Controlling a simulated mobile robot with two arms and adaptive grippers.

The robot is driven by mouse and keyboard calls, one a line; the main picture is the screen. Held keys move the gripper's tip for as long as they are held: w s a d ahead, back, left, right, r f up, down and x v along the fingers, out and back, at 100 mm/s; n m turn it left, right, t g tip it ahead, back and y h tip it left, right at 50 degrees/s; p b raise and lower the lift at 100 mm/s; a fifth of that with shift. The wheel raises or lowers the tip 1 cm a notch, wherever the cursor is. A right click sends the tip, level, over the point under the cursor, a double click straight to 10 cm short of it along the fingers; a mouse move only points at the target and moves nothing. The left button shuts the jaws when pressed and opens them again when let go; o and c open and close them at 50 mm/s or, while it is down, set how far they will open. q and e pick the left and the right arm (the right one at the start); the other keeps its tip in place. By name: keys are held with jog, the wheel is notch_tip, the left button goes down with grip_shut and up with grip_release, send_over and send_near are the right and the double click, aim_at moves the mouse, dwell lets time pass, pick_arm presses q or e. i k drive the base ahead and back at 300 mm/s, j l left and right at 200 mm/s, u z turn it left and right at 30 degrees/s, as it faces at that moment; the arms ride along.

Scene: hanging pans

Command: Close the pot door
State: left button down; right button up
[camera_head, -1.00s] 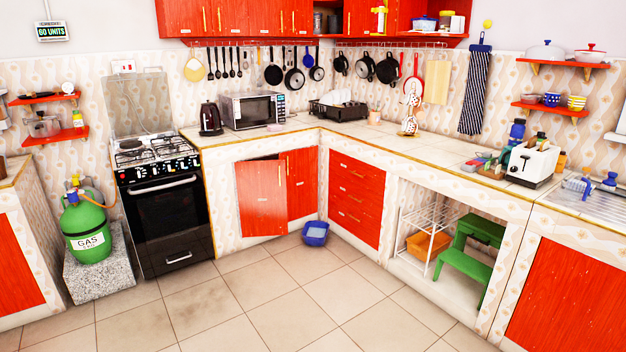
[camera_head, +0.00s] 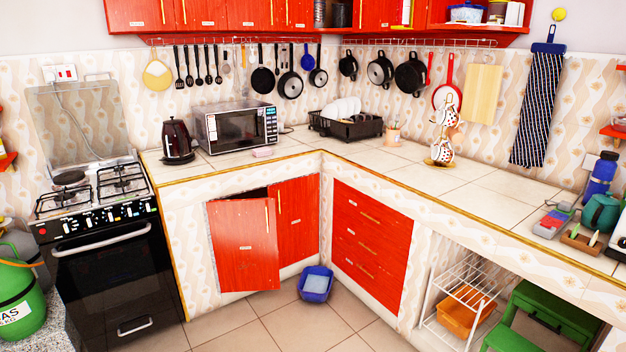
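A red lower cabinet has two doors below the counter, near the inner corner. Its left door (camera_head: 243,246) stands ajar, swung outward, with a dark gap showing along its top edge. Its right door (camera_head: 294,222) looks shut. A vertical gold handle runs along the right edge of the left door. What is inside the cabinet is hidden, apart from the dark gap. Neither of my grippers is in view.
A blue bin (camera_head: 315,284) stands on the floor just right of the ajar door. The black stove (camera_head: 118,281) is to the left, with a green gas cylinder (camera_head: 18,290) beside it. Red drawers (camera_head: 371,246) are to the right. Tiled floor (camera_head: 245,336) in front is clear.

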aim_at(244, 232)
jog(key=i+z, duration=0.1)
jog(key=i, duration=0.9)
jog(key=i+j, duration=0.2)
jog(key=i, duration=0.8)
jog(key=l+z, duration=0.05)
